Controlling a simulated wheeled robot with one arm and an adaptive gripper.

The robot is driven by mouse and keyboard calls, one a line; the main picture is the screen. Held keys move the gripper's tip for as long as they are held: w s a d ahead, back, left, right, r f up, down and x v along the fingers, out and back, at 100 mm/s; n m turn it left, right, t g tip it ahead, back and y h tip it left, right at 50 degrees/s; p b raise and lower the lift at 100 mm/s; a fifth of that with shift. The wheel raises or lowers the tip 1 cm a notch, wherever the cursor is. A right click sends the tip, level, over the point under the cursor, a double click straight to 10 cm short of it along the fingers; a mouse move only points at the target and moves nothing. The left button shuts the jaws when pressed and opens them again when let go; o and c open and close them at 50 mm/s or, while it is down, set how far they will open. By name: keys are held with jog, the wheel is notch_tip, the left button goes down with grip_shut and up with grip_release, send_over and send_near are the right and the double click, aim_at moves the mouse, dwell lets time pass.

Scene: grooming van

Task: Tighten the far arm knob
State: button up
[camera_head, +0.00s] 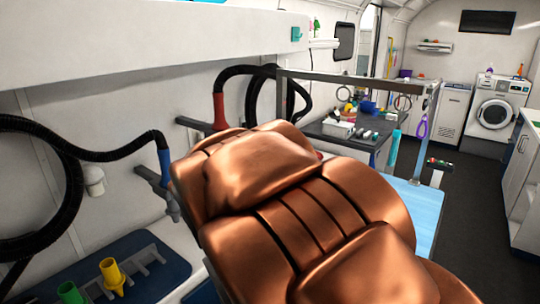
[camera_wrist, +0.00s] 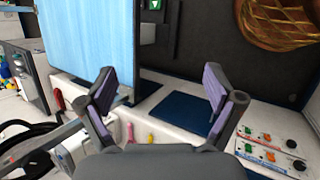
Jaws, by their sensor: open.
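I cannot make out the far arm knob for certain in either view. In the head view a grey grooming arm frame (camera_head: 350,79) stands over the light blue table top (camera_head: 425,212), with an upright post at its right end. A purple loop (camera_head: 422,129) hangs near that post. Much of the table and the frame's near side is hidden in the head view. In the wrist view my gripper (camera_wrist: 160,82) is open, with nothing between its fingers. A light blue panel (camera_wrist: 88,42) stands left of the fingers, and a small red part (camera_wrist: 58,98) shows below its left edge.
Black hoses with a red nozzle (camera_head: 220,108) and a blue nozzle (camera_head: 164,160) run along the left wall. A dark counter (camera_head: 335,130) with bottles stands behind. Control boxes (camera_wrist: 262,152) lie at the wrist view's lower right. Floor (camera_head: 480,200) at right is clear.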

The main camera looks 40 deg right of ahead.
jog(key=w+d+r+n+t+h+b, duration=0.1)
jog(key=w+d+r+n+h, duration=0.35)
jog(key=w+d, duration=0.5)
jog(key=w+d+r+n+t+h+b, duration=0.1)
jog(key=w+d+r+n+h, duration=0.35)
jog(key=w, duration=0.75)
jog(key=w+d+f+n+t+h, duration=0.15)
jog(key=w+n+t, duration=0.35)
jog(key=w, duration=0.6)
jog(key=shift+n+g+h, duration=0.25)
jog(key=shift+n+g, duration=0.35)
jog(key=shift+n, duration=0.1)
jog(key=shift+p+x, duration=0.5)
jog(key=shift+x, duration=3.15)
jog(key=shift+s, duration=0.1)
jog(key=shift+c, duration=0.3)
jog(key=c, duration=1.1)
